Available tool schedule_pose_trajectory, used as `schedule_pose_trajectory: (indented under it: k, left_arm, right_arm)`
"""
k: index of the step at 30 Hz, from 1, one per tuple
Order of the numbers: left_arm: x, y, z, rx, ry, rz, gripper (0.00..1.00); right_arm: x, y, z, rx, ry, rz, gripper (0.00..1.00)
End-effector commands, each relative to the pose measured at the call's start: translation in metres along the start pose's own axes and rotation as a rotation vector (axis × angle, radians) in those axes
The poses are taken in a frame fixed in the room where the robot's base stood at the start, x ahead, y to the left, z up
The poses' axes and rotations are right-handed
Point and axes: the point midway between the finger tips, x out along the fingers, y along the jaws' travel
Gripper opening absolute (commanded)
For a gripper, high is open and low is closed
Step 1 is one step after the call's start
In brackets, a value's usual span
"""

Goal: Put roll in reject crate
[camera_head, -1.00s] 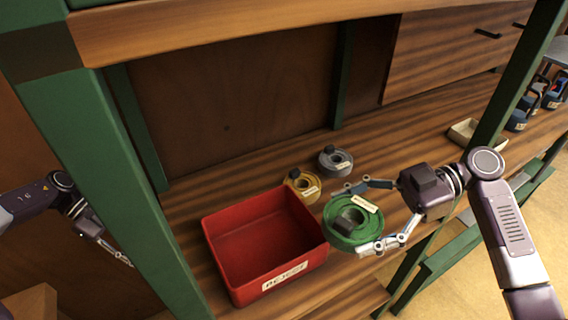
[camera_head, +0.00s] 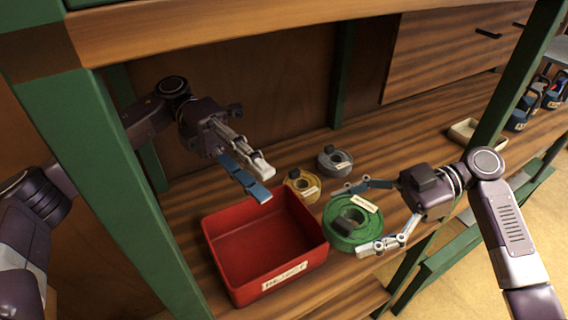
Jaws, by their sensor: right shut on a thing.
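A green roll (camera_head: 342,238) with a pale label is between the fingers of my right gripper (camera_head: 361,218), which is shut on it. The roll is just right of the red reject crate (camera_head: 300,271); I cannot tell whether it touches the bench. The crate looks empty and carries a white "REJECT" label on its front. My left gripper (camera_head: 266,184) is above the crate's back edge, empty, with its fingers apart and pointing down to the right.
A yellow roll (camera_head: 312,194) and a grey roll (camera_head: 342,168) lie on the wooden bench (camera_head: 395,150) behind the crate. A pale tray (camera_head: 462,135) and blue items (camera_head: 520,115) are farther right. Green posts (camera_head: 112,170) and an upper wooden shelf (camera_head: 250,25) frame the space.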

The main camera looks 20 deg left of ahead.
Motion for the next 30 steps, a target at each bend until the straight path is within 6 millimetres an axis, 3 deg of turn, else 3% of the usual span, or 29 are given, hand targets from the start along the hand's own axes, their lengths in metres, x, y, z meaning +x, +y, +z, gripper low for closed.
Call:
schedule_pose_trajectory:
  k: [6, 15, 24, 30]
  left_arm:
    - [0.023, 0.009, 0.015, 0.492, 0.146, 0.284, 0.35]
    - [0.014, 0.027, 0.048, 1.094, 0.471, 0.663, 0.35]
    - [-0.004, 0.027, 0.07, 1.373, 0.72, 0.838, 0.35]
    - [0.006, 0.025, 0.073, 1.399, 0.747, 0.853, 0.35]
  right_arm:
    - [0.0, 0.0, -0.001, -0.002, 0.002, 0.0, 0.45]
    - [0.0, 0.0, -0.001, -0.002, 0.002, 0.001, 0.45]
    - [0.0, 0.0, -0.001, -0.002, 0.002, 0.0, 0.45]
    - [0.0, 0.0, -0.001, -0.002, 0.002, 0.0, 0.45]
